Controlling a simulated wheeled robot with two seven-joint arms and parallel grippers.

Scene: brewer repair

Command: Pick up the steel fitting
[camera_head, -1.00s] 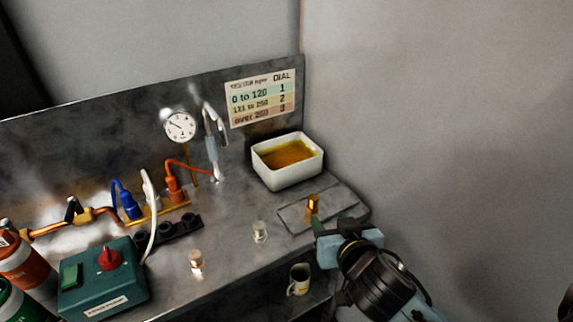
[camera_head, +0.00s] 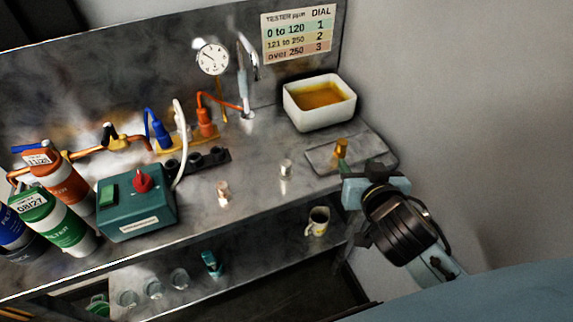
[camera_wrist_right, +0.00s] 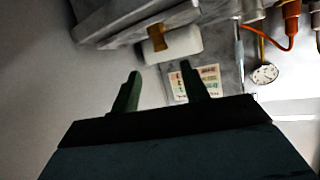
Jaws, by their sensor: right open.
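A small silvery fitting (camera_head: 286,168), which looks like the steel one, stands upright on the metal bench, in the middle of the head view. A copper-coloured fitting (camera_head: 222,192) stands to its left. A brass-coloured fitting (camera_head: 341,147) stands on a flat grey plate (camera_head: 320,160) to its right. My right gripper (camera_head: 343,172) is open and empty at the front edge of that plate, to the right of the silvery fitting and apart from it. In the right wrist view its two fingers (camera_wrist_right: 160,84) are spread with nothing between them. My left gripper is not in view.
A white basin (camera_head: 320,116) of amber liquid stands behind the plate. A teal box (camera_head: 136,204) with a red knob and several filter canisters (camera_head: 62,217) stand at left. A black socketed strip (camera_head: 205,160) lies behind the copper fitting. A mug (camera_head: 318,221) stands on the shelf below.

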